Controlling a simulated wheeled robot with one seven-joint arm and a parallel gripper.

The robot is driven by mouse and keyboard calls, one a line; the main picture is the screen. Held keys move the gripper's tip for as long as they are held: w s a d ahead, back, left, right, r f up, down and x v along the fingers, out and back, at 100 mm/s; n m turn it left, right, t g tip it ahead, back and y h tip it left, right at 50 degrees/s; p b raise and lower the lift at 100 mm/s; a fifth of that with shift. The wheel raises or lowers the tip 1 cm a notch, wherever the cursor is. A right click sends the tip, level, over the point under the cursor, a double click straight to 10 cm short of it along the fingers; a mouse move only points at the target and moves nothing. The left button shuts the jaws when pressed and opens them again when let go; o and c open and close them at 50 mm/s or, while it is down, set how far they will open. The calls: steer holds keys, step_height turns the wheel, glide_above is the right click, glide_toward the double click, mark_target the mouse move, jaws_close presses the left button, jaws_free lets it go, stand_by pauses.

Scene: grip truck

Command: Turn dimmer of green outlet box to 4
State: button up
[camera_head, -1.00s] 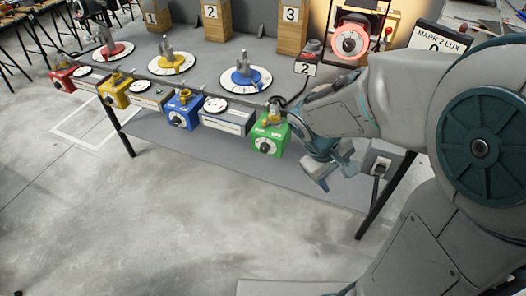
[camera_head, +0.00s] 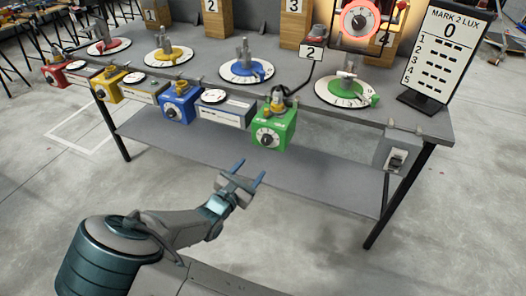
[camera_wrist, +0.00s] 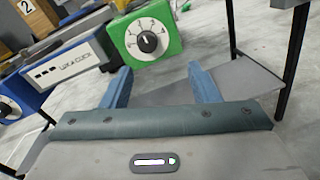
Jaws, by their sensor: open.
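The green outlet box (camera_head: 283,126) hangs at the front edge of the table. Its dimmer, a dark round knob on a white dial (camera_head: 267,137), faces me. In the wrist view the green box (camera_wrist: 170,38) is near the top, and its black knob (camera_wrist: 147,42) carries a white pointer line on a numbered dial; I cannot tell exactly which number it marks. My gripper (camera_head: 251,177) is open and empty, in front of and below the green box, apart from it. Its two blue fingers (camera_wrist: 160,85) show below the box in the wrist view.
Blue (camera_head: 181,105), yellow (camera_head: 106,87) and red (camera_head: 54,75) boxes line the table edge to the left. A grey switch box (camera_head: 397,153) hangs to the right. A sign (camera_head: 440,50) reads "MARK 2 LUX 0". A lower shelf (camera_head: 240,160) lies behind my gripper; the floor in front is clear.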

mark_target(265, 142)
steer(key=shift+n+t+y, duration=0.5)
steer(key=shift+n, duration=0.1)
steer(key=x, duration=0.4)
steer(key=a+x, duration=0.1)
steer(key=x, duration=0.8)
steer(key=shift+w+a+f+b, duration=0.25)
steer(key=shift+w+f+b, duration=0.1)
steer(key=shift+w+b, duration=0.05)
steer(key=c, duration=1)
